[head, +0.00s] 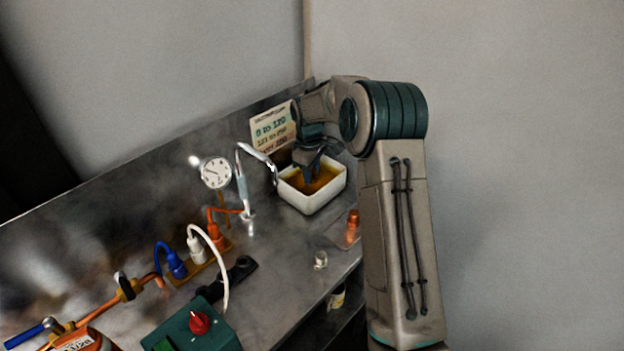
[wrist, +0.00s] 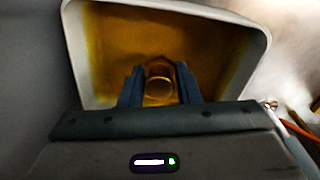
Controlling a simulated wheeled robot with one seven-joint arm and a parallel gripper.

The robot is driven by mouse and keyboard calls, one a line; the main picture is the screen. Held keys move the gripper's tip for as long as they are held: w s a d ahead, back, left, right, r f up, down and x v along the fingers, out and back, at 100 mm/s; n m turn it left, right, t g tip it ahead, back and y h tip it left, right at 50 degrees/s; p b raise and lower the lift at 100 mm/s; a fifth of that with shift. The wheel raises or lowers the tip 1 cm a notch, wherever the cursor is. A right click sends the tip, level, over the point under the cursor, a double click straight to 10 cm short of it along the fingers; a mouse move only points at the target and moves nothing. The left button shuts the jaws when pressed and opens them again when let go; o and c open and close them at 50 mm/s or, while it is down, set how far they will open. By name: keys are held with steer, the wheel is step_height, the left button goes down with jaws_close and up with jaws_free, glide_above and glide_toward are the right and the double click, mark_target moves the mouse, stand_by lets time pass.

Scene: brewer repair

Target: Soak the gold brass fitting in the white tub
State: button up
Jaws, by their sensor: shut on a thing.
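The white tub (head: 312,203) stands at the far right end of the metal bench and holds amber-brown liquid. My gripper (head: 312,178) points down into the tub, with its fingers inside the rim. In the wrist view my gripper (wrist: 160,88) is shut on the gold brass fitting (wrist: 160,84), a round ring-shaped piece between the two fingers. The tub's white rim (wrist: 262,50) surrounds it there. The fitting is hidden in the head view. I cannot tell how deep it sits in the liquid.
A chart card (head: 274,130) stands behind the tub. A curved metal spout (head: 242,180) and a gauge (head: 216,172) are left of it. A copper-coloured fitting (head: 352,227) and a small metal piece (head: 320,260) lie in front. A green box with a red knob (head: 199,323) is at the front.

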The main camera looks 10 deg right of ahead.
steer(key=shift+r+p, duration=2.5)
steer(key=shift+r, duration=1.45)
steer(key=shift+r+p, duration=1.4)
steer(key=shift+r, duration=0.6)
